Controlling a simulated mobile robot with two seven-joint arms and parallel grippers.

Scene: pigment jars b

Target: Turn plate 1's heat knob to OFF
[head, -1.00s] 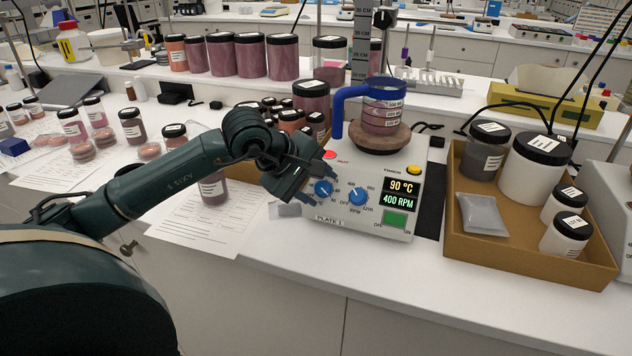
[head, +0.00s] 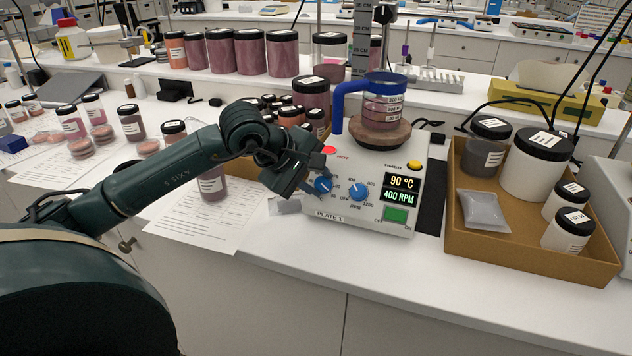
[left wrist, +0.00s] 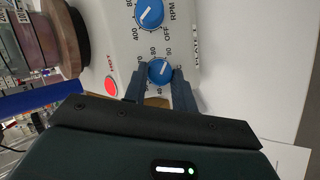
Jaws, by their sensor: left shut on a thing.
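Plate 1 (head: 352,215) is a white hotplate with a display reading 90 °C and 400 RPM. A beaker of pinkish liquid (head: 384,105) with a blue clip stands on its round top. The heat knob (head: 323,185) is the blue left-hand knob; it also shows in the left wrist view (left wrist: 159,70). The blue RPM knob (head: 358,193) sits to its right. A red HOT light (head: 329,150) shows above. My left gripper (left wrist: 160,78) is shut on the heat knob, with a finger on either side of it. The heat scale is partly hidden by the fingers. My right gripper is not in view.
A cardboard tray (head: 520,258) with lidded jars and a grey packet stands to the right. A jar (head: 212,185) stands on paper sheets behind my left arm. The counter in front of plate 1 is clear.

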